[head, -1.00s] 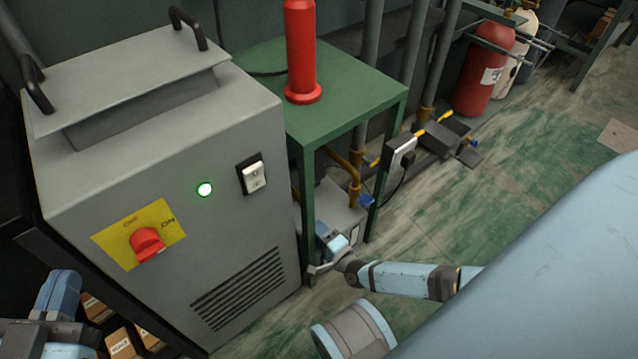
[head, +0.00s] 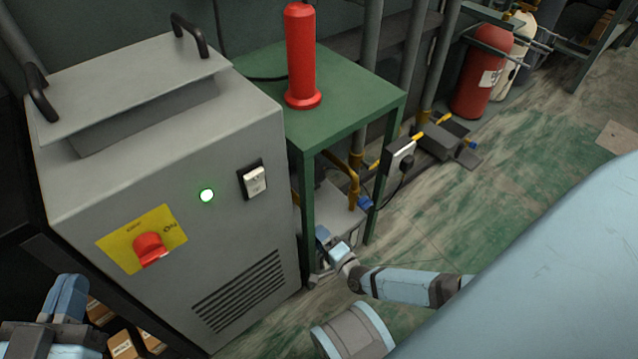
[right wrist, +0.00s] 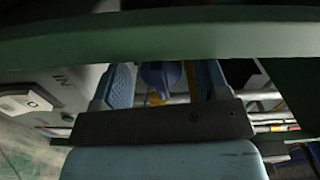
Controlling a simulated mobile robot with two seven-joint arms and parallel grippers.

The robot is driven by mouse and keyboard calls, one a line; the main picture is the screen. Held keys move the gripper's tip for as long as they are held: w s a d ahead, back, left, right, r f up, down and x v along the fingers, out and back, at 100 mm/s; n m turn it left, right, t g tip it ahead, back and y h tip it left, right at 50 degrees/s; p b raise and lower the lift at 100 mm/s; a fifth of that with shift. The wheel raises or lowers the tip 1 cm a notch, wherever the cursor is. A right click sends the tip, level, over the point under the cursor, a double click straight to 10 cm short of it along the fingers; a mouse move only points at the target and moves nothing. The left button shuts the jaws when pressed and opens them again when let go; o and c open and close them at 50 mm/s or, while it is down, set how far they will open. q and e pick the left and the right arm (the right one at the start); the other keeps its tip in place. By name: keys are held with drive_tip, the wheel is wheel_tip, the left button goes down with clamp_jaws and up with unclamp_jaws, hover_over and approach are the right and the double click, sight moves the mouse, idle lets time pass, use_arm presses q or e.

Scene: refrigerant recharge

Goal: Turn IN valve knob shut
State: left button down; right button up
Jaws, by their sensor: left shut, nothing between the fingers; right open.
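A blue valve knob (right wrist: 160,75) shows in the right wrist view, with a bit of yellow below it. An "IN" marking (right wrist: 62,80) is on the grey surface to its left. My right gripper (right wrist: 165,80) is open, one blue finger on each side of the knob; I cannot tell whether they touch it. In the head view my right gripper (head: 324,240) is low beside the green table's near leg. A blue knob (head: 365,202) on yellow piping shows there too; I cannot tell if it is the same one. My left gripper (head: 66,298) is shut and empty at lower left.
The green table (head: 345,95) carries a red cylinder (head: 301,60), and its edge crosses above my right gripper. A grey cabinet (head: 220,240) with a red rotary switch (head: 150,248) stands left.

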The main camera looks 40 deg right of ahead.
use_arm(q)
drive_tip(key=shift+s+d+f+n+g+y+p, duration=0.15)
drive_tip(key=shift+s+d+f+n+g+p, duration=0.15)
drive_tip(key=shift+n+p, duration=0.25)
drive_tip(key=shift+s+d+f+n+g+y+p, duration=0.15)
drive_tip(key=shift+s+n+g+y+p, duration=0.1)
drive_tip(key=shift+s+n+p, duration=0.25)
drive_tip(key=shift+s+d+f+n+g+y+p, duration=0.15)
drive_tip(key=shift+s+d+n+g+p, duration=0.1)
drive_tip(key=shift+n+p, duration=0.3)
use_arm(e)
drive_tip(key=s+d, duration=0.1)
drive_tip(key=s, duration=1.1)
drive_tip(key=shift+s, duration=0.3)
